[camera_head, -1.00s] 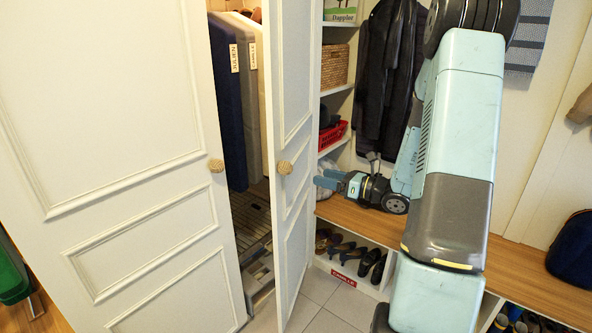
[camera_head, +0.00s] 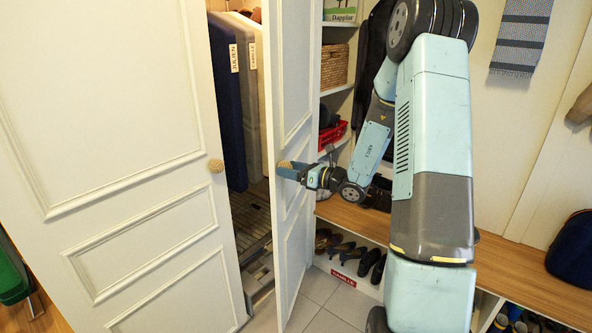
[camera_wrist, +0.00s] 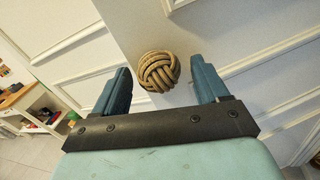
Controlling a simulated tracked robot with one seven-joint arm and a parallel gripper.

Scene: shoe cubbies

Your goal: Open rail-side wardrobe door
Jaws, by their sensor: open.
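The wardrobe has two white panelled doors. The left door (camera_head: 130,130) and the right door (camera_head: 291,80) stand with a gap between them, and the right one is swung outward. Each has a round woven-rope knob; the left knob (camera_head: 216,166) is clear. The right door's knob (camera_head: 285,164) is partly covered by my gripper (camera_head: 292,172) in the head view. In the wrist view the rope knob (camera_wrist: 158,71) sits between my two blue fingers, with a visible gap to the right finger. My gripper is open; whether a finger touches the knob cannot be told.
Garment bags (camera_head: 228,95) hang inside the wardrobe. To the right are shelves with a wicker basket (camera_head: 334,66) and a red basket (camera_head: 331,136), and a wooden bench (camera_head: 345,214) over shoe cubbies. Tiled floor (camera_head: 327,304) lies clear in front of them.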

